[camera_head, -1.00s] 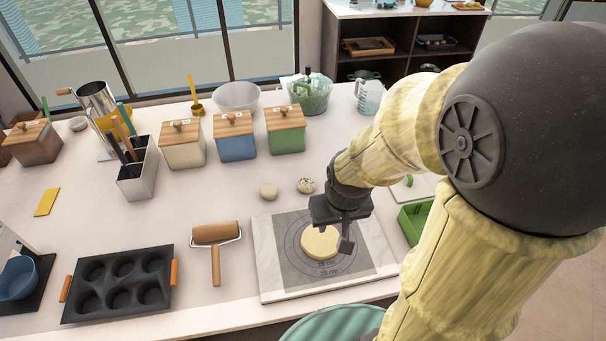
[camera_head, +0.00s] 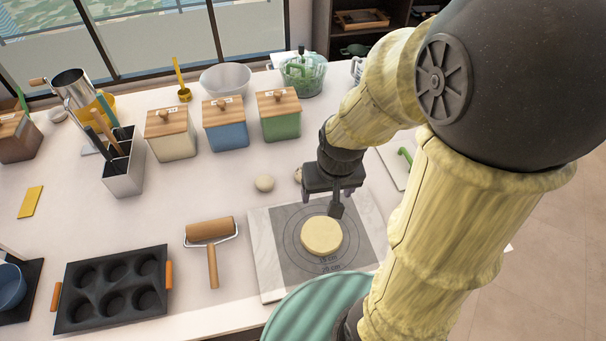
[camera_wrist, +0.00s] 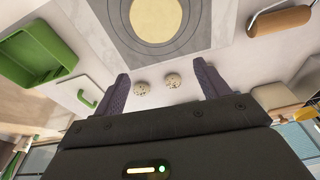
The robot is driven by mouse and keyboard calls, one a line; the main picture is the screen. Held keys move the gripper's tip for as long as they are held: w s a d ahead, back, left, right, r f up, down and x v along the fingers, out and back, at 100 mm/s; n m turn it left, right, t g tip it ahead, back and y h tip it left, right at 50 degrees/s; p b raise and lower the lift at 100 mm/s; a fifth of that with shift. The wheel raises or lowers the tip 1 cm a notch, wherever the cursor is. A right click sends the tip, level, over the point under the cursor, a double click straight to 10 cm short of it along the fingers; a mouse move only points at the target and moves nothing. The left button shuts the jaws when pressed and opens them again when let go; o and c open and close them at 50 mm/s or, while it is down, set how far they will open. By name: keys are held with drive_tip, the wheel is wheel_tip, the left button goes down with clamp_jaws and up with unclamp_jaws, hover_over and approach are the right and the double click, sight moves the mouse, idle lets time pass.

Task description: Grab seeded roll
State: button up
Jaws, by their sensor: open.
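The seeded roll (camera_head: 298,175) is a small pale roll on the counter, mostly hidden behind my gripper in the head view. In the wrist view, the seeded roll (camera_wrist: 142,88) shows dark specks and lies left of a plain roll (camera_wrist: 172,80). The plain roll (camera_head: 264,183) is in clear sight in the head view. My gripper (camera_head: 328,203) is open and empty above the counter, near the far edge of the baking mat. In the wrist view, both rolls appear between the spread fingers of my gripper (camera_wrist: 164,80), apart from them.
A flat dough disc (camera_head: 321,236) lies on the mat (camera_head: 290,262) just in front of my gripper. A rolling pin (camera_head: 211,230) and muffin tin (camera_head: 111,287) lie left. Lidded boxes (camera_head: 226,128) stand behind the rolls. A green bin (camera_wrist: 38,55) shows in the wrist view.

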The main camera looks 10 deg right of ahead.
drive_tip(key=w+d+f+m+y+b, duration=0.1)
drive_tip(key=w+d+f+m+y, duration=0.2)
drive_tip(key=m, duration=0.3)
drive_tip(key=w+d+f+m+y+b, duration=0.1)
drive_tip(key=w+d+f+m+y, duration=0.2)
drive_tip(key=m, duration=0.3)
drive_tip(key=w+d+f+m+y, duration=0.4)
drive_tip(key=f+m, duration=0.1)
drive_tip(key=m, duration=0.1)
drive_tip(key=shift+d+f+m+y+b, duration=0.3)
drive_tip(key=shift+d+b, duration=0.05)
drive_tip(key=shift+b, duration=0.05)
drive_tip(key=w+d+m+t, duration=0.1)
drive_tip(key=d+m+t+y, duration=0.1)
drive_tip(key=d, duration=0.1)
drive_tip(key=w+d+f+m+t, duration=0.1)
drive_tip(key=d+m+t, duration=0.1)
drive_tip(key=shift+w+f+y, duration=0.1)
drive_tip(key=shift+w+y, duration=0.2)
drive_tip(key=shift+w, duration=0.05)
drive_tip(key=p+x, duration=0.3)
drive_tip(key=x, duration=0.8)
drive_tip(key=shift+w+a+f, duration=0.3)
drive_tip(key=shift+a, duration=0.15)
